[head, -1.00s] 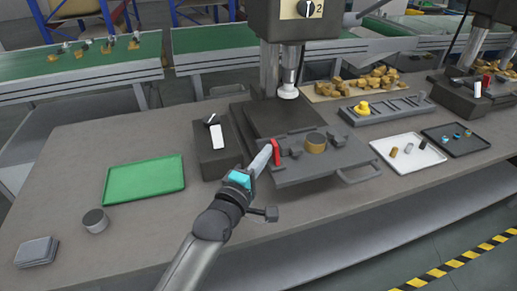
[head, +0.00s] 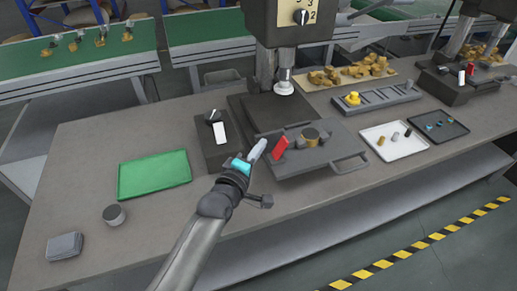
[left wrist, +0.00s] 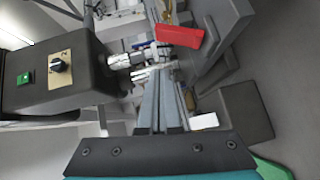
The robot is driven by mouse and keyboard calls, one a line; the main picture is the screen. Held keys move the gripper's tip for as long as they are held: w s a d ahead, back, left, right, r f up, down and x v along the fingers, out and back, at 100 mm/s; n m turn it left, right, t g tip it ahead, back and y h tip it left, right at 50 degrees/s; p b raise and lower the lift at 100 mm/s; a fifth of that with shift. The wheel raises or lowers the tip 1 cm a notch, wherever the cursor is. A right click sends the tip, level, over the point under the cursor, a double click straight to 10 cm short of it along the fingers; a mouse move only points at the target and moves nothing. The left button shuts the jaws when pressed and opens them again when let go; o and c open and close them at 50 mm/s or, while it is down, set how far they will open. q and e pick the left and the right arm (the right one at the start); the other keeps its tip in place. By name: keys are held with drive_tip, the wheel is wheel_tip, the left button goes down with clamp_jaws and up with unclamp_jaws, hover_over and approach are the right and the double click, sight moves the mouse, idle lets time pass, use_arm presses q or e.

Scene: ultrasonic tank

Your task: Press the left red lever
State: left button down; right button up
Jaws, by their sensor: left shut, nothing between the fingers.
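The left red lever (head: 279,148) stands at the left side of the grey fixture plate under the press, leaning to the right in the head view. In the left wrist view the red lever (left wrist: 180,36) shows as a red block near the top, beyond the fingertips. My left gripper (head: 259,148) is shut and empty, just left of the lever, with a small gap seeming to lie between them. Its fingers (left wrist: 161,85) also show in the left wrist view, closed together. My right gripper is not in view.
A round brown part (head: 311,136) and dark clamps sit on the fixture plate (head: 285,170). A black box with a white switch (head: 220,133) stands left of the gripper. The press head (head: 290,25) hangs behind. A green tray (head: 154,175) lies further left.

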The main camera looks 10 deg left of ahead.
use_arm(q)
drive_tip(key=r+p+v, duration=0.1)
drive_tip(key=r+v, duration=0.1)
drive_tip(key=v, duration=0.8)
drive_tip(key=shift+r, duration=0.25)
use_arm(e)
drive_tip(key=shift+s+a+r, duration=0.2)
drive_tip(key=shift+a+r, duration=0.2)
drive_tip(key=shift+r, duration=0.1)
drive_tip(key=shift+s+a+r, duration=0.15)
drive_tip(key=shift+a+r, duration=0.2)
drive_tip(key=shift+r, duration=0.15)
use_arm(q)
drive_tip(key=shift+a, duration=0.1)
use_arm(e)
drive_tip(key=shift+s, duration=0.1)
